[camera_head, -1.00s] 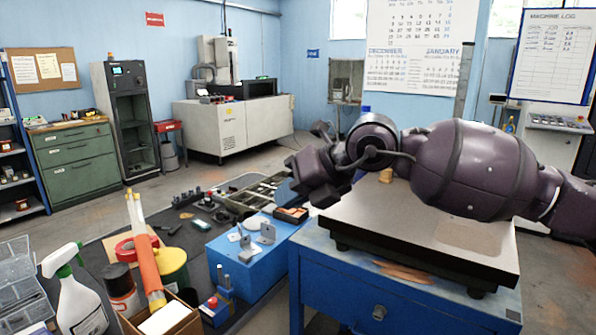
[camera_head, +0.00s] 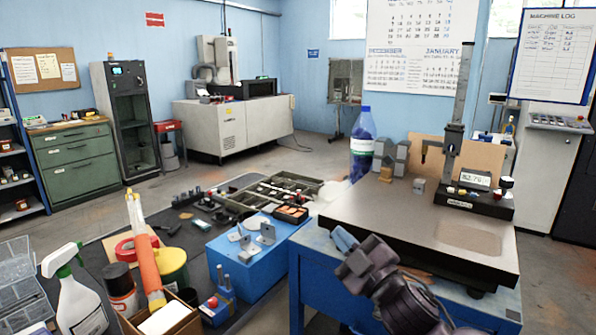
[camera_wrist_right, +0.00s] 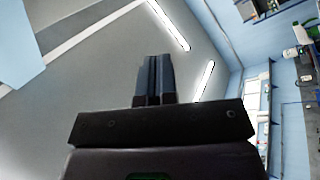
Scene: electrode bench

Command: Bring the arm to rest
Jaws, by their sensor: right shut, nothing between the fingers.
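My right gripper (camera_head: 345,240) is low in the head view, in front of the blue bench's near edge, with its dark purple wrist below it at the bottom. Its fingers point up and to the left and are together with nothing between them. In the right wrist view the shut fingers (camera_wrist_right: 152,78) stand side by side against the ceiling. My left arm is not in view.
A blue box (camera_head: 245,262), spray bottle (camera_head: 75,300) and cardboard box (camera_head: 165,318) stand left. The floor behind is mostly clear.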

